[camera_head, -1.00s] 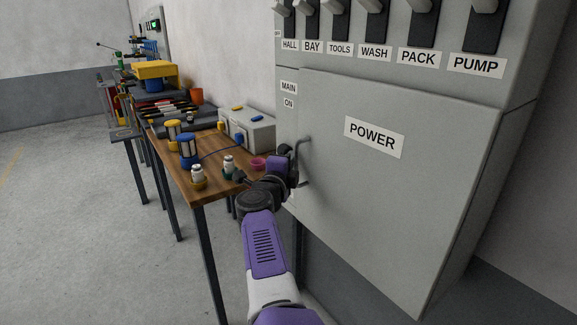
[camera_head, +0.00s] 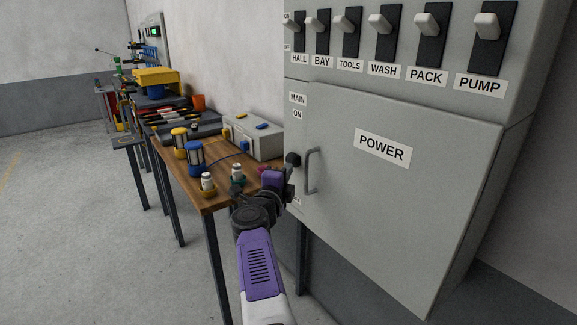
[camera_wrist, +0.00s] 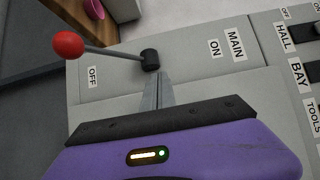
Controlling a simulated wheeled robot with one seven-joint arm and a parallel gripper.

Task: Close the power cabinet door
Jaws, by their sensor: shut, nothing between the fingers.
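The power cabinet (camera_head: 400,75) fills the right of the head view. Its grey door (camera_head: 400,220), labelled POWER, lies against the front with no wide gap visible; I cannot tell whether it is fully flush. The upright door handle (camera_head: 312,172) is on its left side. My gripper (camera_wrist: 160,88) is shut and empty, its fingertips close to the black hub (camera_wrist: 150,60) of the main switch lever. The lever's red ball (camera_wrist: 67,44) points toward OFF in the wrist view. In the head view my wrist is left of the handle, hiding the fingertips.
A row of switches (camera_head: 430,25) sits above the door. A wooden workbench (camera_head: 205,190) stands left of the cabinet with a grey box (camera_head: 255,140), a blue coil (camera_head: 196,157) and a yellow coil (camera_head: 179,140). The floor (camera_head: 90,240) at left is clear.

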